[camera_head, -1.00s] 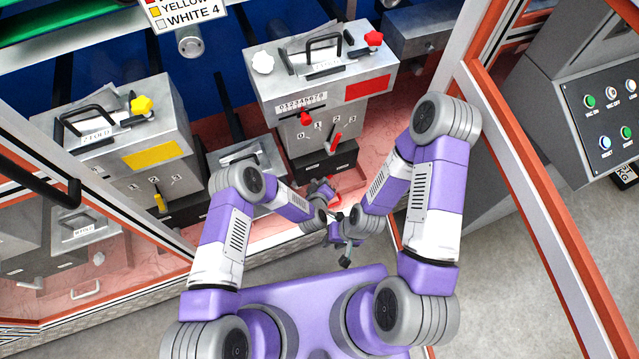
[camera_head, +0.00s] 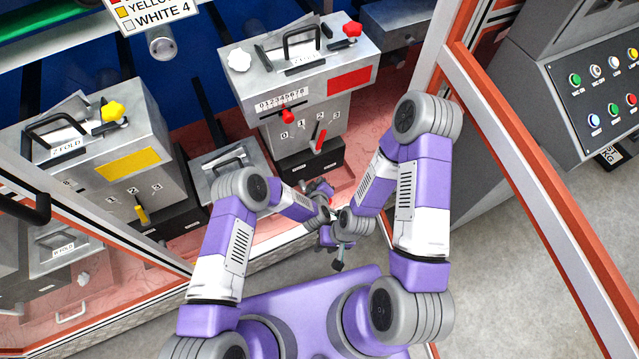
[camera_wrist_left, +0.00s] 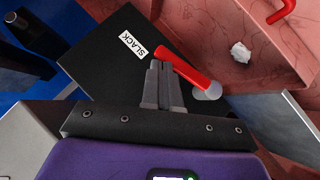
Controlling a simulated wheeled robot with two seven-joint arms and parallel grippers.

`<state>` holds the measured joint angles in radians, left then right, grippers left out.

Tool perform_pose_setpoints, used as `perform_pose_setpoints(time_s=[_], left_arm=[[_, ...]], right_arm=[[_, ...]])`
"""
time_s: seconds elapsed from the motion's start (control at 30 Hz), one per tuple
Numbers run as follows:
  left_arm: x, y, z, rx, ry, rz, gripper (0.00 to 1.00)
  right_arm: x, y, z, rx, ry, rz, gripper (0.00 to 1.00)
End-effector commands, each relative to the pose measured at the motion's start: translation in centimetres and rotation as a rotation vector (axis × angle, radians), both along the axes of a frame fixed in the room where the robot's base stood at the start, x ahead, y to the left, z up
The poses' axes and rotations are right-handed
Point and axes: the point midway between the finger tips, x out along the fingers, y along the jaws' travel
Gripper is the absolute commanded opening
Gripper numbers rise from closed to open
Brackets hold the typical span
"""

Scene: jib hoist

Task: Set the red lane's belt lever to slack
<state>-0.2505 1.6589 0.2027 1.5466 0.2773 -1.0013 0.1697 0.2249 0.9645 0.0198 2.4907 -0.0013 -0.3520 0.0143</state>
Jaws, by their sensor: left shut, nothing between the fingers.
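In the left wrist view, a red lever (camera_wrist_left: 185,66) slants from a pale round pivot (camera_wrist_left: 208,92) up-left, its tip near a white SLACK label (camera_wrist_left: 138,45) on a dark panel. My left gripper (camera_wrist_left: 157,66) is shut and empty, its fingertips right beside the lever's red arm; I cannot tell if they touch. In the head view, my left gripper (camera_head: 325,188) is low in front of the red-labelled machine (camera_head: 350,78), and the belt lever is largely hidden there. My right gripper (camera_head: 338,265) hangs lower, clear of the machine; its fingers are too small to read.
The red machine also has a red numbered-scale lever (camera_head: 318,138), a red slider (camera_head: 287,116) and a red knob (camera_head: 352,29). A yellow-labelled machine (camera_head: 127,163) stands to the left. An orange-and-white frame post (camera_head: 520,180) and a button panel (camera_head: 605,90) are at the right.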

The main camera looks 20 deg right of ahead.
Motion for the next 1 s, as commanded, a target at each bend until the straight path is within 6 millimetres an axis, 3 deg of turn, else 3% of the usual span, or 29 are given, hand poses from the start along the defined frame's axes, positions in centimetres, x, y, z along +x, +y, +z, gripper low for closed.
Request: perform_pose_setpoints(time_s=[0.57, 1.0], left_arm=[[0.0, 0.0, 0.6, -0.001, -0.001, -0.001, 0.0], [0.0, -0.1, 8.4, 0.0, -0.002, -0.001, 0.0]], right_arm=[[0.0, 0.0, 0.2, 0.0, 0.0, 0.0, 0.33], [0.0, 0.0, 3.2, 0.0, 0.0, 0.0, 0.33]])
